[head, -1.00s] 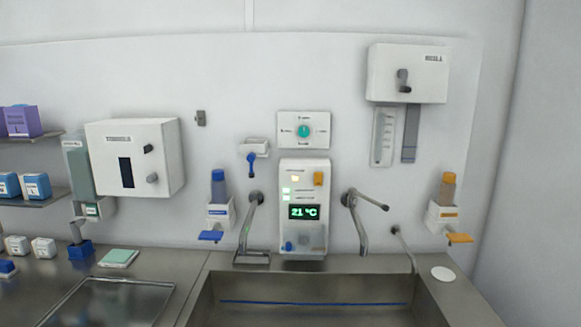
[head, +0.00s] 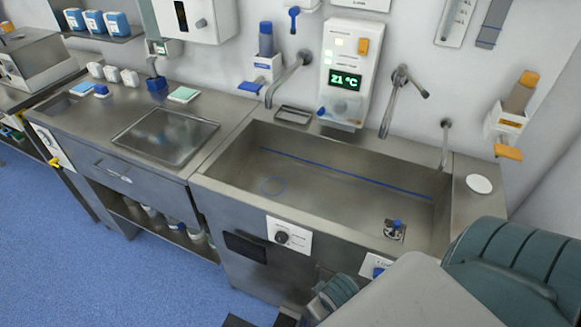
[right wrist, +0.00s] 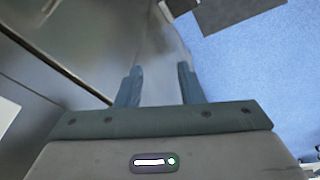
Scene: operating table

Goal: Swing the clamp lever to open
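No part is clearly labelled as the clamp lever. One candidate is a small blue lever (head: 293,18), hanging from a white wall bracket at the top of the head view. It points down. Another is a small yellow handle (head: 56,162) on the cabinet at far left. I cannot tell which one is the clamp. My right arm comes in at the lower right of the head view, in front of the sink. In the right wrist view my right gripper (right wrist: 158,78) is open, with nothing between its two fingers. My left gripper is not in view.
A steel counter (head: 110,110) runs left. Blue floor (head: 90,260) is open at the lower left.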

